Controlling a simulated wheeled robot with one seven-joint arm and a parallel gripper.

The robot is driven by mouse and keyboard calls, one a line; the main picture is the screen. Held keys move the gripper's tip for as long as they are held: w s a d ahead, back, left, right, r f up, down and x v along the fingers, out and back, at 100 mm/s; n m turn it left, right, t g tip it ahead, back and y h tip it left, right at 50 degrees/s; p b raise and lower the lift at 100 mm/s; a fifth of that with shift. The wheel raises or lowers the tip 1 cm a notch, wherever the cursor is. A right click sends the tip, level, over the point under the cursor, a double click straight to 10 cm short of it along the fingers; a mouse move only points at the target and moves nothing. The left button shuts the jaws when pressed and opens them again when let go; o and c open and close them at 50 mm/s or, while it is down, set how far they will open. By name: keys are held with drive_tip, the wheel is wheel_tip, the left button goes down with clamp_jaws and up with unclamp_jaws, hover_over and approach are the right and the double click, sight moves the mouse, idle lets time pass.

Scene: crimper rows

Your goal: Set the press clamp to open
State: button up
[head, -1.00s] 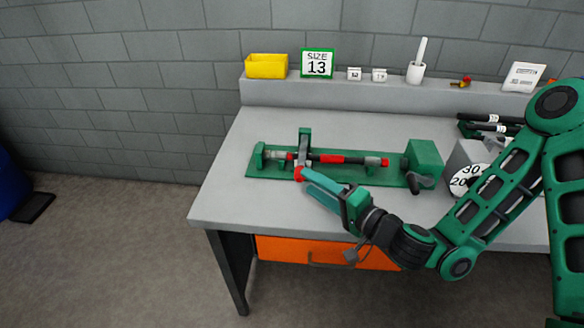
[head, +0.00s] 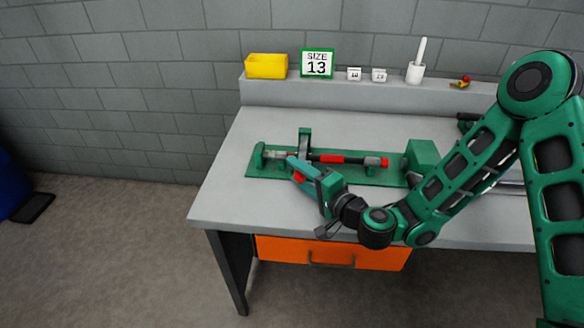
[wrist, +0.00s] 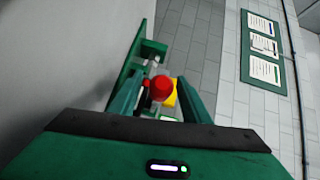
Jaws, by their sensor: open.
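The green press (head: 262,170) lies lengthwise on the workbench, with an upright green post (head: 304,140) near its left end. A red-and-black bar (head: 340,159) runs along it to the right. A red lever knob (head: 299,177) shows at the front of the clamp, partly covered by my gripper (head: 292,160). In the wrist view my gripper (wrist: 160,92) is open, and the round red knob (wrist: 161,88) appears between its two fingers. I cannot tell whether they touch it. The clamp's lever is mostly hidden.
An orange drawer (head: 330,253) is below the bench top. The bench's left front (head: 225,205) is clear.

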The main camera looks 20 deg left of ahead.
drive_tip(key=shift+x, duration=1.6)
clamp_jaws()
